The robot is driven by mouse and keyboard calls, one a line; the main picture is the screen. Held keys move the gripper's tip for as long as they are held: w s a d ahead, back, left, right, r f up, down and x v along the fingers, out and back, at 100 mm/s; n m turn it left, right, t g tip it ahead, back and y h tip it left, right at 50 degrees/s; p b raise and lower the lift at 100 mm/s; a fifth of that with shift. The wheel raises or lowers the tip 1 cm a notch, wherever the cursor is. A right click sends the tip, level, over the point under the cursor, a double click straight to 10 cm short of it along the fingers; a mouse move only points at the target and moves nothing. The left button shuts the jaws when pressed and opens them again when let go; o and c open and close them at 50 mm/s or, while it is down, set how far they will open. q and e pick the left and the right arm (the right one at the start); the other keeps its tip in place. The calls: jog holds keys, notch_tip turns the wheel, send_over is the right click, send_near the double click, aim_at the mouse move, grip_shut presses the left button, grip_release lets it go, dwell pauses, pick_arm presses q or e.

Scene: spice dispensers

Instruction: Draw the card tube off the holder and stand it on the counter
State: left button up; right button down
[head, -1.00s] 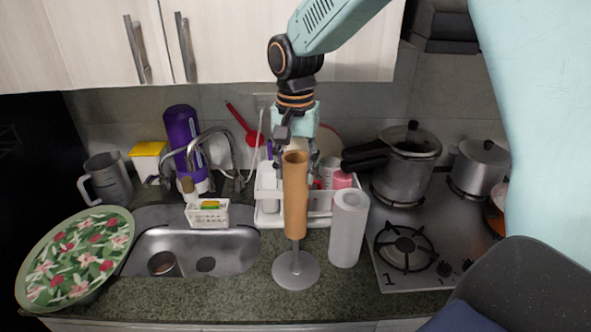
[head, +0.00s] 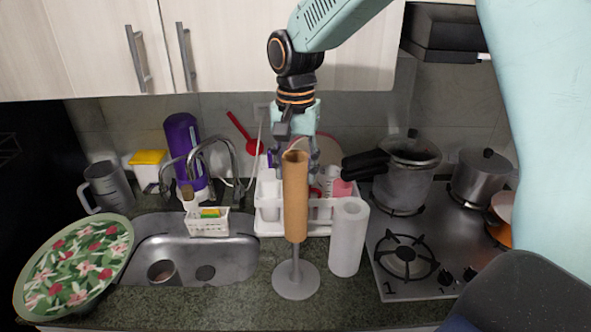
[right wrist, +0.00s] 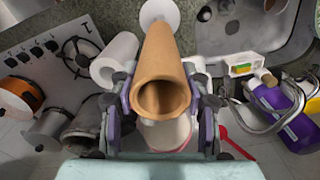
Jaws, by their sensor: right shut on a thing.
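The brown card tube (head: 295,205) stands upright over the grey holder (head: 296,281), which has a round base on the counter (head: 230,305). A short piece of the holder's rod shows between the tube's lower end and the base. Whether the rod still reaches inside the tube is hidden. My right gripper (head: 294,170) is shut on the tube near its top, coming from above and behind. In the right wrist view the tube (right wrist: 160,65) lies between the two fingers, its open end towards the camera, with the holder's base (right wrist: 160,12) beyond. My left gripper is not in view.
A white paper roll (head: 348,238) stands close to the right of the holder. A white rack (head: 266,222) with jars is behind. The sink (head: 190,255) is to the left, the stove (head: 430,250) to the right. Bare counter lies in front.

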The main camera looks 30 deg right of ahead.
notch_tip(320, 180, up, 11)
jog(key=shift+f, duration=0.15)
dwell(4.7)
jog(key=shift+r, duration=1.95)
